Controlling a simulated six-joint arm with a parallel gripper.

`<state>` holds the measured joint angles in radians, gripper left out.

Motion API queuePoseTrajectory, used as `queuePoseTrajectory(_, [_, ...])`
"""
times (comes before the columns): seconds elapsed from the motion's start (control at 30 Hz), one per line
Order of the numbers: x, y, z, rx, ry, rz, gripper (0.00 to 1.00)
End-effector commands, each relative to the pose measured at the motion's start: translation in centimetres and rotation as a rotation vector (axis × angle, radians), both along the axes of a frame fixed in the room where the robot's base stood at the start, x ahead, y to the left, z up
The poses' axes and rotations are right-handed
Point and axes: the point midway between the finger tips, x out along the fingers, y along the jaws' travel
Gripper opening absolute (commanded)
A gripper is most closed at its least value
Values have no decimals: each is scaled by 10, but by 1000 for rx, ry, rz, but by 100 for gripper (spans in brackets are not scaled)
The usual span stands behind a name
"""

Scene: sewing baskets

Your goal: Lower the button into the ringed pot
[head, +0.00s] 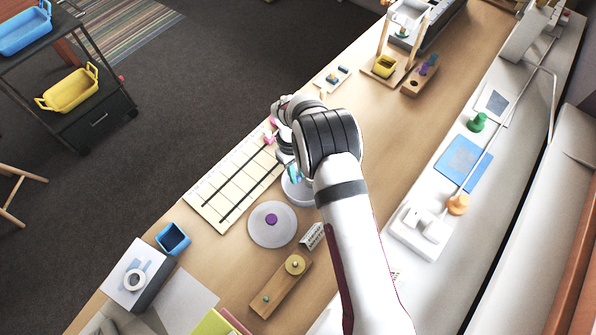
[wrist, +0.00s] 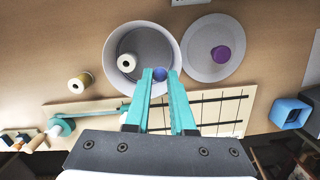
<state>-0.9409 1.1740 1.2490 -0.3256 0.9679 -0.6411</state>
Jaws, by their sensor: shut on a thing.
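My gripper (wrist: 155,76) has teal fingers that come close together at the tips, shut on a small blue button (wrist: 160,74). The button shows over the near inside of a round, pale-rimmed pot (wrist: 112,83) in the wrist view. I cannot tell its height above the pot floor. A white spool-like piece (wrist: 127,62) stands inside the pot to the left. In the head view my gripper (head: 293,173) is over the pot (head: 297,192), which is partly hidden behind my wrist; the button cannot be made out there.
A round lid (head: 258,232) with a purple knob (head: 272,218) lies beside the pot. A gridded board (head: 228,186) lies on the pot's other side. A blue square cup (head: 172,238) and a wooden block (head: 282,285) stand nearby.

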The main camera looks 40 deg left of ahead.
Motion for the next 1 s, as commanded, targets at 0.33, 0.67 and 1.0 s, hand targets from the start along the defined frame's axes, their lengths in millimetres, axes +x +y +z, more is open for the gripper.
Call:
queuePoseTrajectory(0.33, [0, 0, -3, -1, 0, 0, 0])
queuePoseTrajectory(0.67, [0, 0, -27, -1, 0, 0, 0])
queuePoseTrajectory(1.0, [0, 0, -51, 0, 0, 0, 0])
